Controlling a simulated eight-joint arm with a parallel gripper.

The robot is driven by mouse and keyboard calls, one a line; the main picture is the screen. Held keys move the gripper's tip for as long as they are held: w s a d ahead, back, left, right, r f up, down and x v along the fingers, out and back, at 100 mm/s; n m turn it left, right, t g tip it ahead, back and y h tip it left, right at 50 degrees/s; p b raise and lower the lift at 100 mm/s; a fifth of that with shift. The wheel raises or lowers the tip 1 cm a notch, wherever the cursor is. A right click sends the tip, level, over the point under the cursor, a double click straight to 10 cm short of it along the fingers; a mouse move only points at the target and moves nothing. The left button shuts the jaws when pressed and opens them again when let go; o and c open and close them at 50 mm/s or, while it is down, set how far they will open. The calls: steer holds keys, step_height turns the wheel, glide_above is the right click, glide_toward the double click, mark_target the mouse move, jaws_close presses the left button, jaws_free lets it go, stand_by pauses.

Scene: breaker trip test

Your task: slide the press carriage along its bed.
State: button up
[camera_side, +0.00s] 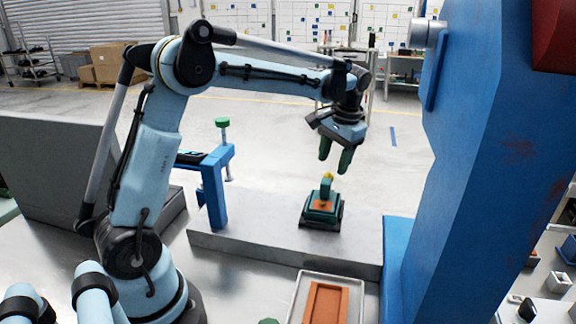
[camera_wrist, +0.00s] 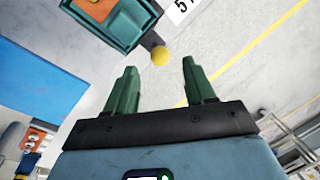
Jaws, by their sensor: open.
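The press carriage (camera_side: 321,213) is a dark green block with an orange patch on top and a post with a yellow knob (camera_side: 328,176). It sits on the grey bed (camera_side: 268,247) in the side view. My gripper (camera_side: 335,163) is open and empty, above the carriage and slightly right of its knob in that view. In the wrist view, the carriage (camera_wrist: 128,35) is cut off at the top. The yellow knob (camera_wrist: 160,56) shows just beyond the gap between my green fingertips (camera_wrist: 159,72). No contact with it is visible.
A blue press column (camera_side: 490,160) stands at the right end of the bed. A blue bracket with a green-topped screw (camera_side: 222,123) stands at the left. A tray (camera_side: 296,298) with an orange block (camera_side: 326,304) lies in front. The bed on either side of the carriage looks clear.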

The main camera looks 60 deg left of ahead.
mark_target(330, 173)
steer(key=shift+s+a+f, duration=0.1)
steer(key=shift+a+f, duration=0.1)
steer(key=shift+f, duration=0.85)
steer(key=shift+a+f, duration=0.2)
steer(key=shift+f, duration=0.85)
jaws_close()
